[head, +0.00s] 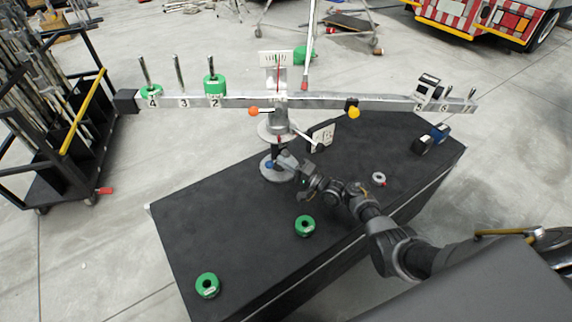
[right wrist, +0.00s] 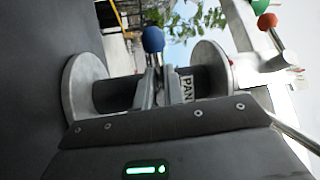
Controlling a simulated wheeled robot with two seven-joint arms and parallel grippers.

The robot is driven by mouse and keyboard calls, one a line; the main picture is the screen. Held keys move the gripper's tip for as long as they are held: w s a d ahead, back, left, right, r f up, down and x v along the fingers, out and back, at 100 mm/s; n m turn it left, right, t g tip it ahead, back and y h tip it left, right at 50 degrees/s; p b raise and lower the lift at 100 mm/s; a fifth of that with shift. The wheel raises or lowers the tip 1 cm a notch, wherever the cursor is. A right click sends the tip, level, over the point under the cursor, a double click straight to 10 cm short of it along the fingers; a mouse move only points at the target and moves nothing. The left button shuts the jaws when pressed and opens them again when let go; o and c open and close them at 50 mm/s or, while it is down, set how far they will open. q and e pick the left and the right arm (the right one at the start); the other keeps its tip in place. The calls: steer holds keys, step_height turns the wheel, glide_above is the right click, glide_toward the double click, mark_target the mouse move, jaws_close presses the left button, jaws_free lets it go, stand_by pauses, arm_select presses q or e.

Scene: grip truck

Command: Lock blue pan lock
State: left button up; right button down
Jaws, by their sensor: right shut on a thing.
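The blue pan lock shows as a small blue knob (head: 269,164) low on the grey stand (head: 279,128) in the middle of the black table. In the right wrist view the blue knob (right wrist: 153,39) is at the tips of my right gripper's fingers (right wrist: 158,72). In the head view my right gripper (head: 279,160) reaches in from the right, against the stand's lower post. Its jaws are shut on the pan lock, whose stem is mostly hidden by the fingers. A "PAN" label (right wrist: 187,88) shows beside the fingers. My left gripper is out of view.
A long numbered beam (head: 330,101) tops the stand, with an orange knob (head: 253,111) and a yellow knob (head: 353,112) below it. Green rings (head: 305,226) and (head: 207,286), a grey ring (head: 378,179) and dark blocks (head: 422,145) lie on the table (head: 240,235).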

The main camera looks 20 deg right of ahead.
steer(key=shift+r+m+t, duration=0.1)
steer(key=shift+m+t, duration=0.2)
steer(key=shift+m, duration=0.2)
steer(key=c, duration=1.5)
jaws_free()
steer(key=v, duration=1)
steer(key=shift+s+d, duration=0.25)
steer(key=shift+s, duration=0.1)
